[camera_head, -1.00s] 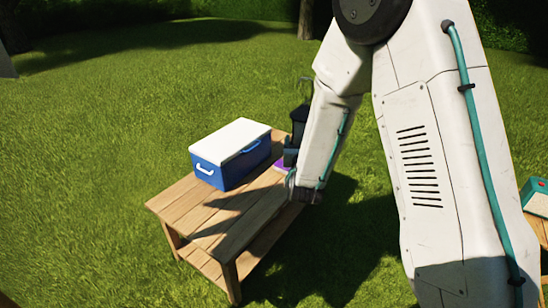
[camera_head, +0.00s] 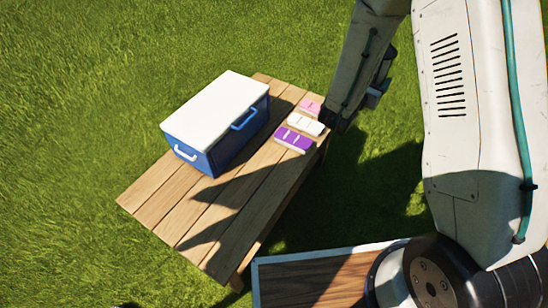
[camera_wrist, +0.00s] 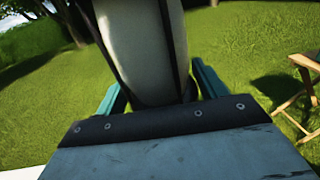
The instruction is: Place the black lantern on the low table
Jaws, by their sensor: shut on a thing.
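The low table (camera_head: 165,200) is wooden and slatted and stands on the grass left of my arm in the head view. Its near left end is bare. In the wrist view, my gripper (camera_wrist: 160,92) has its teal fingers on both sides of the black lantern (camera_wrist: 174,30), with dark bars around a pale body. The gripper is shut on the lantern. Only part of the lantern shows at this close range. In the head view, my arm's end is beside the table's right edge, and I cannot make out the lantern there.
A blue cooler with a white lid (camera_head: 215,110) takes up the table's far left part. A purple item (camera_head: 293,140), a white item (camera_head: 306,124) and a pink item (camera_head: 310,106) lie along the right edge. A wooden folding frame (camera_wrist: 300,88) stands at right in the wrist view.

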